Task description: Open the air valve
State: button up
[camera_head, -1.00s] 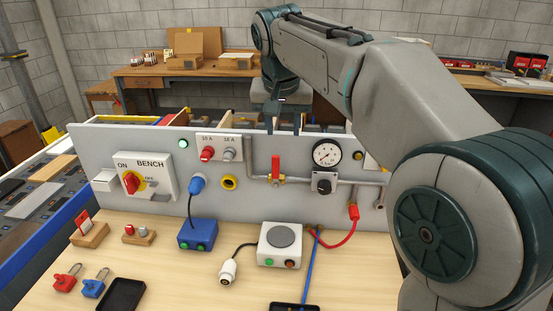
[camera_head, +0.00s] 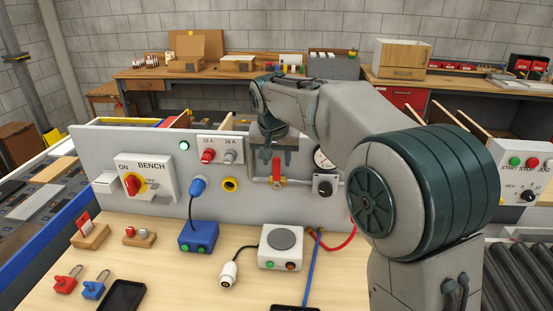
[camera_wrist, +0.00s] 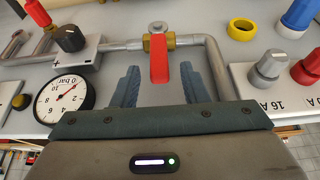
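The air valve (camera_head: 276,168) has a red lever on a brass body, set in a horizontal grey pipe on the upright panel. The lever stands straight up, across the pipe. In the wrist view, which shows the panel upside down, the red lever (camera_wrist: 159,60) points toward my gripper (camera_wrist: 159,88). My gripper (camera_head: 277,155) is open, reaching down from above the panel. One finger is on each side of the lever, with a gap on both sides. A round pressure gauge (camera_wrist: 64,102) is beside it; my arm partly hides it in the head view.
A black regulator knob (camera_head: 325,188) sits right of the valve, and a yellow ring socket (camera_head: 230,184) left of it. Red and grey switches (camera_head: 208,156) are further left. The bench (camera_head: 185,270) below holds a blue box, a white box and padlocks.

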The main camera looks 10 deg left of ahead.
jog(key=shift+w+f, duration=0.15)
jog(key=shift+f, duration=0.3)
grip_shut()
jog(key=shift+a+r, duration=0.1)
jog(key=shift+a+f+n+h+p, duration=0.2)
jog(key=shift+a+h+p, duration=0.55)
jog(key=shift+h, duration=0.2)
jog(key=shift+a+f+n+h+p, duration=0.2)
jog(key=shift+a+h+p, duration=0.5)
jog(key=shift+h+p, duration=0.15)
jog(key=shift+a+f+n+h+p, duration=0.2)
jog(key=shift+a+h+p, duration=0.5)
jog(key=shift+h, duration=0.3)
